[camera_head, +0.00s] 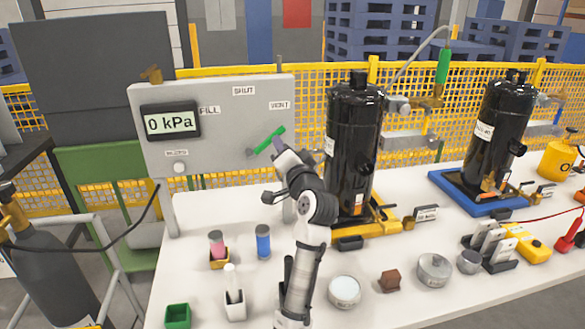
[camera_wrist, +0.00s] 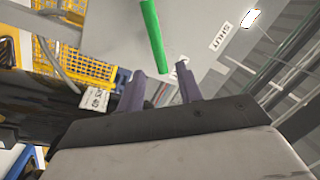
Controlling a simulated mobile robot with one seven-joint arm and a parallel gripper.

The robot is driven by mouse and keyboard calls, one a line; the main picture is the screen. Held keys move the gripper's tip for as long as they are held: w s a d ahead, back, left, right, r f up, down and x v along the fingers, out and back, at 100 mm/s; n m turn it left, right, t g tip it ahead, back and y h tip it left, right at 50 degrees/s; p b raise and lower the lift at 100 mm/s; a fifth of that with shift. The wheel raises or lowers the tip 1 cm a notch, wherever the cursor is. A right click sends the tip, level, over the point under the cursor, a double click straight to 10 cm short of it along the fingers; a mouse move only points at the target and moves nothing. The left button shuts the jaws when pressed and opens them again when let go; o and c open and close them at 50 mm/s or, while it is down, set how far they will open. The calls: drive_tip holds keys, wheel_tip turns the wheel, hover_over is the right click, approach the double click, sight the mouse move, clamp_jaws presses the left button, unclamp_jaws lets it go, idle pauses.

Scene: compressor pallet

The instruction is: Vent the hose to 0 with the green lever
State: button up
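The green lever (camera_head: 268,141) is on the grey panel (camera_head: 222,140), tilted with its upper end up and right toward the VENT label (camera_head: 279,105). The display (camera_head: 171,122) reads 0 kPa. My gripper (camera_head: 279,145) is just below and right of the lever in the head view. In the wrist view the lever (camera_wrist: 152,35) ends near the gap between the two separated purple fingertips of my gripper (camera_wrist: 160,72). The gripper is open and holds nothing; I cannot tell whether a finger touches the lever.
A black tank (camera_head: 352,140) stands right of the panel, close to my arm, with a green-sleeved hose (camera_head: 442,66) above. A second tank (camera_head: 496,130) stands on a blue tray. Cups, round tins and small blocks occupy the white table (camera_head: 200,280) around my arm.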

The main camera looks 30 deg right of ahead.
drive_tip(key=b+v, duration=0.1)
drive_tip(key=v, duration=0.5)
drive_tip(key=shift+s, duration=0.3)
